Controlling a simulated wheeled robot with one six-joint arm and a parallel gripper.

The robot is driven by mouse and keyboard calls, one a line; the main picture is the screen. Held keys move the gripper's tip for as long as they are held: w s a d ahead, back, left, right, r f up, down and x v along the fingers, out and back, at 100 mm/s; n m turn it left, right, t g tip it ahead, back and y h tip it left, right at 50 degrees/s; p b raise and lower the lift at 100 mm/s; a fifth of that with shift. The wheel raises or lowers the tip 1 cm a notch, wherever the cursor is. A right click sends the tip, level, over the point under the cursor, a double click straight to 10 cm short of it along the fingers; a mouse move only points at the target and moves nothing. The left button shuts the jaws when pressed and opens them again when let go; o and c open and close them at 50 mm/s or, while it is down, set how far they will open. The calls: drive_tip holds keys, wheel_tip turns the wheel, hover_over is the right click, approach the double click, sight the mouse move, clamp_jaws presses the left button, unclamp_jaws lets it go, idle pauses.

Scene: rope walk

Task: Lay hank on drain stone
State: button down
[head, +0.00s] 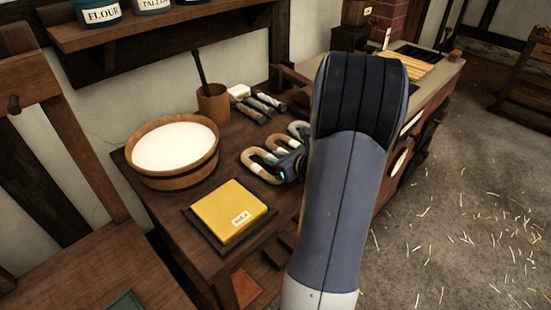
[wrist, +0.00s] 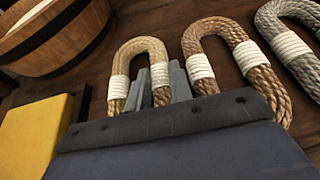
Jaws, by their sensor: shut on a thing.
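Several U-shaped rope hanks with white bindings lie on the dark wooden table. A pale tan hank (wrist: 140,46) is leftmost in the wrist view; it also shows in the head view (head: 251,157). My gripper (wrist: 160,84) is shut on its right leg, one grey finger on each side of that leg near the binding. A browner hank (wrist: 231,33) and a grey hank (wrist: 302,65) lie to its right. In the head view my gripper (head: 288,166) is partly hidden by my arm. I cannot clearly identify the drain stone; a pale stone-like bench top (head: 446,76) stands at the back right.
A wooden tub of white liquid (head: 174,147) and a yellow wax block (head: 229,211) on a dark tray stand left of the hanks. A brown pot (head: 213,104) and several dark rods (head: 262,101) lie behind. A slatted wooden rack (head: 405,66) sits on the far bench. The floor at right is open.

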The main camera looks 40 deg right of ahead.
drive_tip(key=c, duration=1.3)
unclamp_jaws()
drive_tip(key=shift+o, duration=0.2)
